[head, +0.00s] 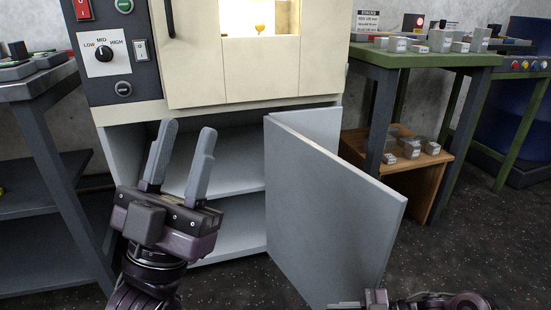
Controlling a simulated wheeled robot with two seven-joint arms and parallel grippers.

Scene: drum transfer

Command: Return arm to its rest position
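My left gripper (181,162) is raised in front of the lower cabinet, fingers pointing up. Its two grey fingers stand apart with nothing between them.
A cream machine (275,82) with a control panel (107,55) stands on a grey cabinet with shelves (235,210). Its grey door (335,215) stands open towards me. A green-topped table (430,56) with grey blocks is at right, a dark bench (40,85) at left. Dark floor (470,240) is clear at right.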

